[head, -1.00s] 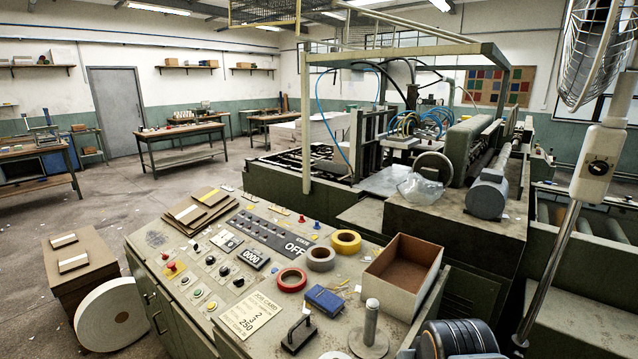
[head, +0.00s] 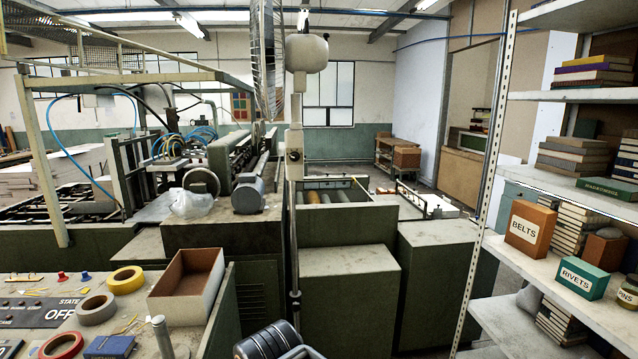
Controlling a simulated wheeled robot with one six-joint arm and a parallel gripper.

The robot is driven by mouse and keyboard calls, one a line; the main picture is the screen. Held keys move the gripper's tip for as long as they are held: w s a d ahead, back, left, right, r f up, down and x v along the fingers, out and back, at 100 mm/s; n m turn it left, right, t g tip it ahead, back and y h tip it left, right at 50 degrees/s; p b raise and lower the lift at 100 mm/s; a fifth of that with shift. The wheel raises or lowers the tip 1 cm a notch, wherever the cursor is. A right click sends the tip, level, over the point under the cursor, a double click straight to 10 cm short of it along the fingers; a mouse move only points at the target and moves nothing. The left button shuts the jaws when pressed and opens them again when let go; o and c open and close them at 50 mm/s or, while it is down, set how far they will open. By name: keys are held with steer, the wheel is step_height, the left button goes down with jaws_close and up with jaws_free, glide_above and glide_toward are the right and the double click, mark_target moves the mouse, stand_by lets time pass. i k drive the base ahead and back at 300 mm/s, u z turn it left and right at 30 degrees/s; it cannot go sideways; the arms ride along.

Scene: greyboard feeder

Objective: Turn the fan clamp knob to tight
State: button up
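The standing fan is near the middle of the head view. Its cage (head: 270,58) is seen nearly edge-on and is cut by the top edge, with the pale motor housing (head: 306,53) to its right. A thin upright pole (head: 293,230) carries it. A pale clamp block (head: 294,155) sits on the pole below the housing. A small dark round spot on the block looks like the clamp knob (head: 295,156); it is too small to tell its setting.
The control desk with an open box (head: 187,285) and tape rolls (head: 126,280) is at left. A green-grey cabinet (head: 345,285) stands right of the pole. Shelves with a BELTS box (head: 530,226) fill the right.

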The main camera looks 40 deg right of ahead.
mark_target(296, 306)
steer(key=z, duration=1.95)
steer(key=k, duration=0.7)
steer(key=u, duration=0.8)
steer(key=i, duration=1)
